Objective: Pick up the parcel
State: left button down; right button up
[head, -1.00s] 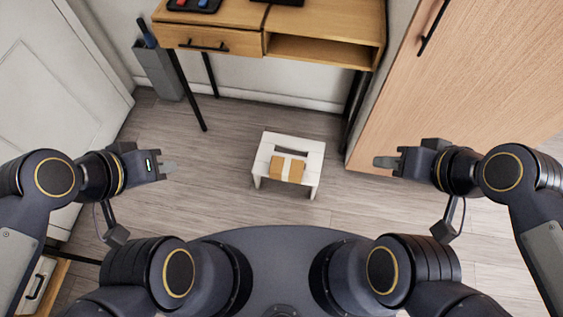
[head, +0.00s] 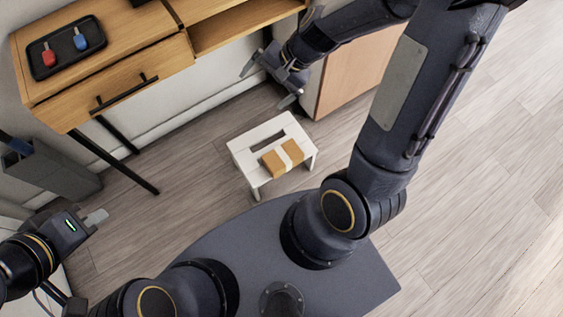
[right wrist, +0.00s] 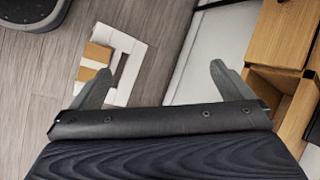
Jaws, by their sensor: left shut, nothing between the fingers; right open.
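The parcel (head: 283,158) is a small brown box with a white band. It lies on a low white stool (head: 243,158) on the floor, and it also shows in the right wrist view (right wrist: 97,53), on the stool (right wrist: 123,92). My right gripper (head: 268,84) is open and empty, above and beyond the stool in the head view, apart from the parcel. In the right wrist view its left finger overlaps the stool's edge in the picture. My left gripper (head: 97,217) is shut and empty at the lower left, well away from the parcel.
A wooden desk (head: 120,85) with a drawer stands behind the stool, with a tray (head: 46,66) holding a red and a blue item. A wooden cabinet (head: 352,72) is at the back right. A grey bin (head: 50,172) stands at left. Floor around the stool is clear.

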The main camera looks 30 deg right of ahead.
notch_tip(320, 180, down, 25)
jog(key=w+d+m+g+h+b, duration=0.2)
jog(key=w+d+m+b, duration=0.15)
jog(key=b, duration=0.25)
jog(key=m+g+h+b, duration=0.1)
jog(key=m+h+b, duration=0.2)
jog(key=b, duration=0.1)
send_near(283, 155)
jog(key=f, duration=0.5)
jog(key=shift+w+d+f, duration=0.1)
jog(key=shift+w+f, duration=0.1)
jog(key=shift+w, duration=0.15)
jog(key=f+b, duration=0.1)
jog(key=f, duration=0.1)
jog(key=f+b, duration=0.1)
jog(key=f, duration=0.1)
jog(key=a+f+b, duration=0.1)
jog(key=f, duration=0.2)
jog(key=shift+s+a+f, duration=0.15)
jog(key=shift+s, duration=0.15)
pick_arm(q)
notch_tip(283, 155, down, 15)
jog(key=shift+r, duration=0.15)
jog(key=shift+s+d, duration=0.1)
pick_arm(e)
jog(key=c, duration=1.1)
jog(key=shift+o, duration=0.2)
